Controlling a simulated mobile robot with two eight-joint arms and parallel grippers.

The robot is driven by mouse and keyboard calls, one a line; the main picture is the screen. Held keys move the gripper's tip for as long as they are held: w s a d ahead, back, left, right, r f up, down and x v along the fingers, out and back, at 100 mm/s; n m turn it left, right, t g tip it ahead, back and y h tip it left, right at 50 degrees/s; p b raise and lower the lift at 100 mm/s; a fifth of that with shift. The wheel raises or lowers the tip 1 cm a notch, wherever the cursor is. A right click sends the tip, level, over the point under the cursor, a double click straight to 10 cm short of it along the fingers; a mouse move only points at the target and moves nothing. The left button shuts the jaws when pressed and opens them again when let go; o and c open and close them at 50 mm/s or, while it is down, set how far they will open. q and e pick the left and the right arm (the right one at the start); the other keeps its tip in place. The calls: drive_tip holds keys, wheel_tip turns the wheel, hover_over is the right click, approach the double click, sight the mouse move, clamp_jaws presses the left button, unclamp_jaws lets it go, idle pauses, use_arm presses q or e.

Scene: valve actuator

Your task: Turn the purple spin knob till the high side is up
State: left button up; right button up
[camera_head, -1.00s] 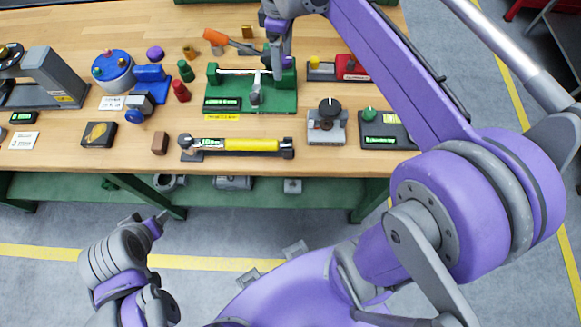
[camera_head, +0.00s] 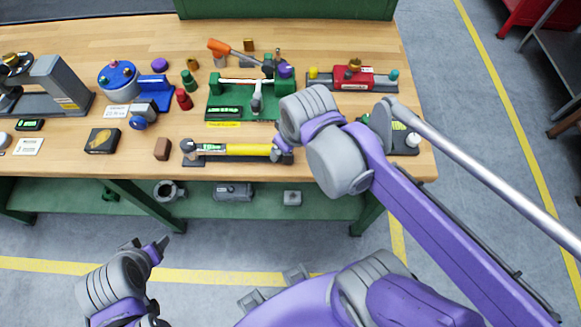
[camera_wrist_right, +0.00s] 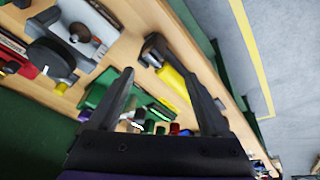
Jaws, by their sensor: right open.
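A purple knob (camera_head: 286,70) sits at the right end of the green fixture (camera_head: 225,113) on the bench. A second, loose-looking purple round piece (camera_head: 159,65) lies farther left, by the blue device. I cannot tell the knob's high side at this size. My right gripper shows in the right wrist view (camera_wrist_right: 163,92) with its two dark fingers apart and nothing between them. In the head view its wrist is in front of the bench's right part, and its fingers are mostly hidden. My left gripper (camera_head: 161,244) hangs in front of the bench, far from the knob; its jaws are unclear.
An orange-handled tool (camera_head: 222,47) lies behind the green fixture. A red device (camera_head: 352,77) stands at the right. A blue device (camera_head: 150,92) and a dark box (camera_head: 102,140) stand left.

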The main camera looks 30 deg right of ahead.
use_arm(q)
drive_tip(key=shift+f, duration=0.2)
use_arm(e)
drive_tip(key=shift+s+a+f+m+t, duration=0.2)
drive_tip(key=shift+s+f+m, duration=0.15)
drive_tip(key=shift+s+f, duration=0.35)
drive_tip(key=shift+s+a+f+m+t, duration=0.2)
drive_tip(key=shift+s+f+m, duration=0.1)
drive_tip(key=shift+s+f, duration=0.4)
drive_tip(key=shift+s+a+f+m+t, duration=0.2)
drive_tip(key=shift+s+f+m, duration=0.2)
drive_tip(key=shift+f, duration=0.45)
use_arm(q)
drive_tip(key=shift+s, duration=0.1)
use_arm(e)
drive_tip(key=shift+s+a+f+m, duration=0.15)
drive_tip(key=shift+s+f+m, duration=0.1)
drive_tip(key=shift+s+f, duration=0.3)
